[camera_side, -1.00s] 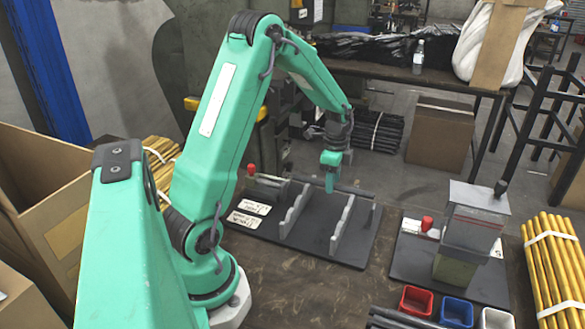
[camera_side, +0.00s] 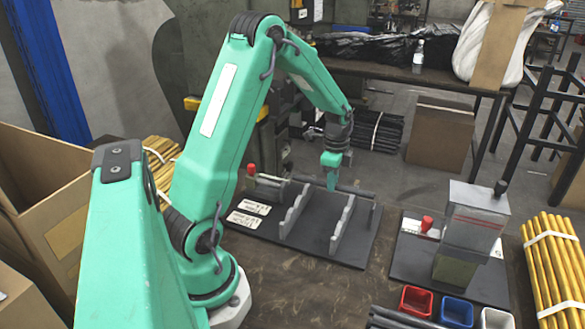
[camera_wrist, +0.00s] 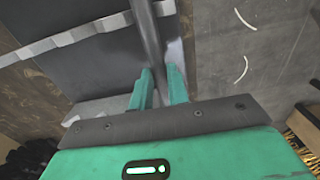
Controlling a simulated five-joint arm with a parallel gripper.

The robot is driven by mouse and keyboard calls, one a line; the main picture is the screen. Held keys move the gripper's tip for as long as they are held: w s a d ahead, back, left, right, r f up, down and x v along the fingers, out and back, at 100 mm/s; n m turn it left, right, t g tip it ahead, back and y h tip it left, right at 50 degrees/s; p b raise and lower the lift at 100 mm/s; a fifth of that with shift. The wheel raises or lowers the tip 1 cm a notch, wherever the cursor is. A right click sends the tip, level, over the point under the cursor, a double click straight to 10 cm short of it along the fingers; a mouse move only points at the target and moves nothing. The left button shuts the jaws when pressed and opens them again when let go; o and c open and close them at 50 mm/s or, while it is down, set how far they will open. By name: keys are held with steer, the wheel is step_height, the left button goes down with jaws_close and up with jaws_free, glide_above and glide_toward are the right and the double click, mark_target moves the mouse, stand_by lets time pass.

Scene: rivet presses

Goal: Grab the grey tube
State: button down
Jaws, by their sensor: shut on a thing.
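The grey tube (camera_side: 356,191) lies across the notched grey supports of the black fixture in the side view, near its back. In the wrist view the tube (camera_wrist: 150,38) runs from the top edge down between my fingers. My gripper (camera_side: 331,186) points down at the tube. In the wrist view my gripper (camera_wrist: 160,80) has one green finger on each side of the tube and is shut on it. The tube's near end is hidden behind my gripper's body.
The black fixture (camera_side: 310,258) carries white labels and a red button (camera_side: 251,169). A press (camera_side: 474,222) with another red button (camera_side: 427,222) stands to the right. Red, blue and white bins (camera_side: 416,301) sit in front of it. Yellow rods (camera_side: 553,265) lie at the far right.

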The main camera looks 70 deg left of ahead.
steer(key=shift+r, duration=0.1)
steer(key=shift+r, duration=0.85)
step_height(320, 180, up, 2)
steer(key=shift+r, duration=0.25)
steer(key=d+r, duration=0.6)
steer(key=d, duration=0.5)
steer(key=shift+s+d+r, duration=0.3)
steer(key=shift+r, duration=0.05)
